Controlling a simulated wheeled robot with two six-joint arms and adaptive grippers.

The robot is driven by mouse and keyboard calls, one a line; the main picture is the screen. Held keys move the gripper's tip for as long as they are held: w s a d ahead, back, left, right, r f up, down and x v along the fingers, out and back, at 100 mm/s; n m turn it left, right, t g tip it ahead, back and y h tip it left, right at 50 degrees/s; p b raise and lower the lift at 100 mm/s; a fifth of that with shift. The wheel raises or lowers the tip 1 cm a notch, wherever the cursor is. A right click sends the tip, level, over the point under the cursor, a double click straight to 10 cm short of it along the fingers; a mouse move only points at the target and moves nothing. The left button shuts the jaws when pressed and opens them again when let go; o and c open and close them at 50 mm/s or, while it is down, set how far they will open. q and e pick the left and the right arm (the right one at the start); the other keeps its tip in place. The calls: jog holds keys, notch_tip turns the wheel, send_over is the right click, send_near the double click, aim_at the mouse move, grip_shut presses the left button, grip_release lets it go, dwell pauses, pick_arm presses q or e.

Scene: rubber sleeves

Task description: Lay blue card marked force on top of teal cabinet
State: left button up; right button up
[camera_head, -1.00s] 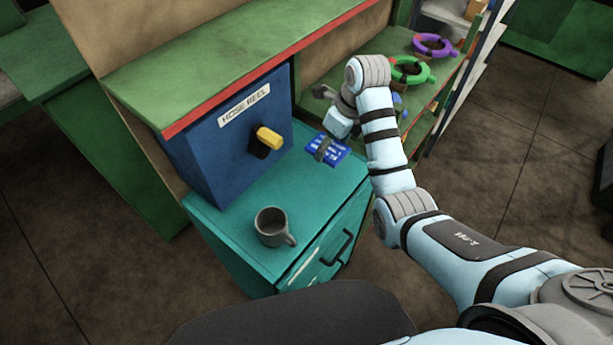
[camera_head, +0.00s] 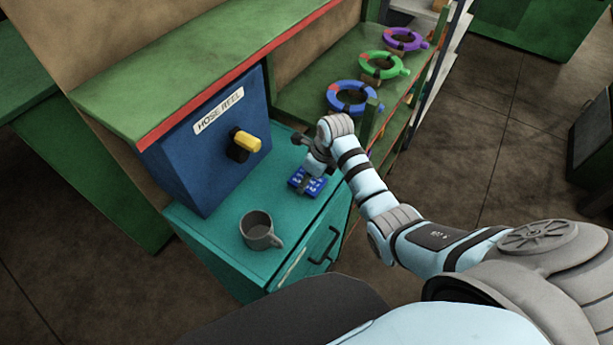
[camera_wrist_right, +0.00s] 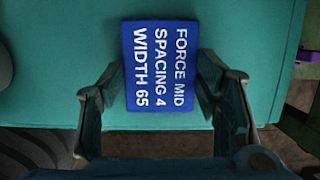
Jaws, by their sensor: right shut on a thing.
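The blue card (camera_head: 307,182), with white lettering that begins "FORCE MID", is held by my right gripper (camera_head: 309,175). In the right wrist view the card (camera_wrist_right: 160,65) sits between the two fingers of the gripper (camera_wrist_right: 157,92), lettering toward the camera. The card is over the top of the teal cabinet (camera_head: 298,222), near its back right part. The teal surface (camera_wrist_right: 60,60) lies behind the card in the wrist view. I cannot tell whether the card touches it. My left gripper is not in view.
A grey mug (camera_head: 262,232) stands on the cabinet's front part. A blue hose reel box (camera_head: 195,165) with a yellow handle (camera_head: 245,141) stands along its left side. A green shelf with blue (camera_head: 352,97), green (camera_head: 384,66) and purple (camera_head: 405,39) rings is behind. Cabinet top between mug and card is clear.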

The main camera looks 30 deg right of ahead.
aim_at(319, 187)
jog(key=o, duration=1.2)
jog(key=shift+c, duration=0.2)
jog(key=v, duration=1.2)
jog(key=shift+a, duration=0.1)
